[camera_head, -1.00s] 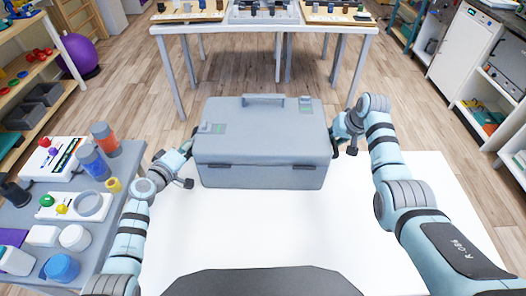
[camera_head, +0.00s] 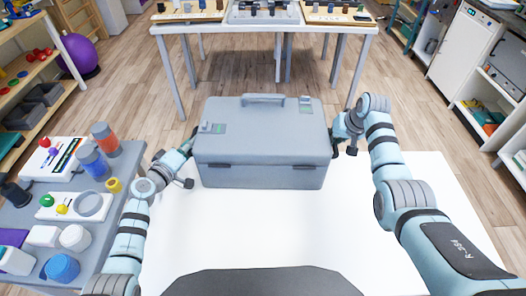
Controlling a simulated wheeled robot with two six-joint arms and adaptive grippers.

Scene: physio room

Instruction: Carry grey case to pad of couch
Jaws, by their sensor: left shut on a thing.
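The grey case (camera_head: 262,148) is a large box with a handle on its lid, level, at the far part of a white surface (camera_head: 290,232). I cannot tell whether it rests there or is held just above. My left gripper (camera_head: 188,158) is at the case's left end and is shut on it; its fingertips are partly hidden by the case. My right gripper (camera_head: 343,138) is at the right end, close against the case. Its fingers are partly hidden, so its grip is unclear. I cannot tell whether the white surface is the couch pad.
A grey side table (camera_head: 28,215) on the left holds bottles, a tape roll and small boxes. A white table (camera_head: 350,32) with trays stands ahead, with wood floor between. Shelves and a purple ball (camera_head: 77,55) are at left, cabinets (camera_head: 462,50) at right.

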